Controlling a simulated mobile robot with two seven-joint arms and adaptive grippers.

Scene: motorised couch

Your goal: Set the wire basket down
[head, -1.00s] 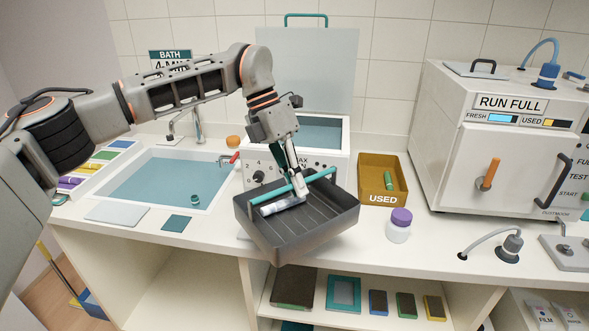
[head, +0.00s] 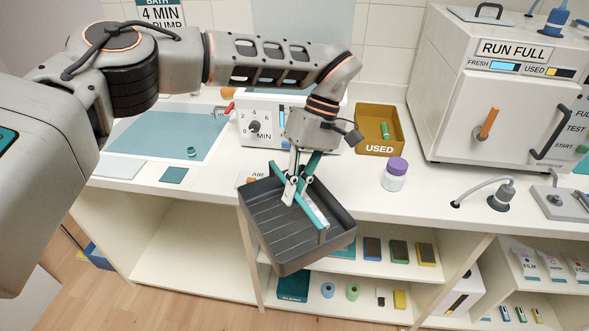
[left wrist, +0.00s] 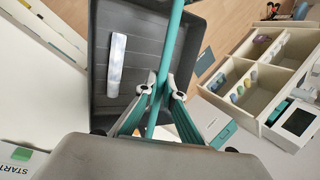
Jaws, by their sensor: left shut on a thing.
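The basket shows as a dark grey, ribbed tray (head: 302,257) with a teal bar handle (head: 276,182) across it. My left gripper (head: 297,184) is shut on this handle. The basket hangs tilted in front of the counter's front edge, over the open shelves, and touches no surface that I can see. A pale tube (head: 317,212) lies inside it, partly behind the handle. In the left wrist view the fingers (left wrist: 157,90) close around the teal bar, with the basket (left wrist: 145,35) and tube (left wrist: 117,65) beyond. My right gripper is not in view.
The white counter (head: 220,195) has bare room left of the basket, beside a teal square (head: 174,175). Behind are a dial unit (head: 262,130), a yellow USED bin (head: 378,148) and a purple-capped jar (head: 394,175). A large white machine (head: 500,95) stands right.

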